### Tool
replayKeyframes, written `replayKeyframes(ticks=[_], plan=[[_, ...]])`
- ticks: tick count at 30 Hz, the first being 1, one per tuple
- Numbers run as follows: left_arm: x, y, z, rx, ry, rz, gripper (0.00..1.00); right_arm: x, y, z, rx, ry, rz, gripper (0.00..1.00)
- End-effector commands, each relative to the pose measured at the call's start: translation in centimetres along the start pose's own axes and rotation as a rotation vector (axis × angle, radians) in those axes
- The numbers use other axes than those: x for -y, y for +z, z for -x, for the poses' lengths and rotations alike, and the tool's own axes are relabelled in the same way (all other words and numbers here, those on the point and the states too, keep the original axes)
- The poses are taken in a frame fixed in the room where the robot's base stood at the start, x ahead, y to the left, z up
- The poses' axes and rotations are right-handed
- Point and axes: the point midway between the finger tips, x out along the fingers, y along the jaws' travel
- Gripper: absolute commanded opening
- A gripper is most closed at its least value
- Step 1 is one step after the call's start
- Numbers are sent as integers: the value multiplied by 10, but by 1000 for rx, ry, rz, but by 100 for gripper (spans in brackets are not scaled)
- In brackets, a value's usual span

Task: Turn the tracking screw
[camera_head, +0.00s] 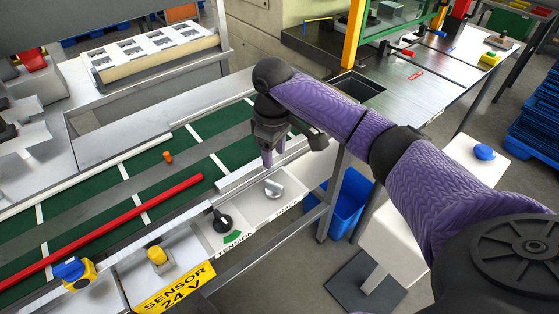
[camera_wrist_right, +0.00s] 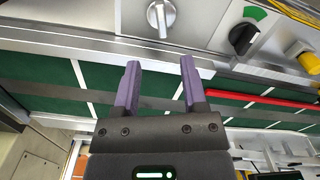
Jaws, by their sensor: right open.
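The tracking screw (camera_head: 273,187) is a silver knob with a raised grip bar on the pale control panel along the conveyor's front edge. The label below it is partly readable. In the right wrist view the silver knob (camera_wrist_right: 160,17) lies beyond the fingertips, near the top edge. My right gripper (camera_head: 272,155) hangs above the conveyor's edge, just behind the knob in the head view. Its two purple fingers (camera_wrist_right: 160,64) are apart, with nothing between them and no contact with the knob. My left gripper is not in view.
A black knob (camera_head: 222,221) labelled TENSION with a green mark sits left of the silver one. Farther left are a yellow sensor (camera_head: 157,255) and a blue-and-yellow button (camera_head: 75,271). A red bar (camera_head: 125,222) and an orange piece (camera_head: 168,157) lie over the green belt (camera_head: 110,182).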

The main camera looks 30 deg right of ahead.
Motion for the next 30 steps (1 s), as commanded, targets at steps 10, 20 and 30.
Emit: replayKeyframes(ticks=[10,20,30], plan=[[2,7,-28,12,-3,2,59,0,1,-70,7,0,0,54],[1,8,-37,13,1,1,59,0,1,-99,2,2,2,54],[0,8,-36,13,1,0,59,0,1,-98,2,2,2,16]])
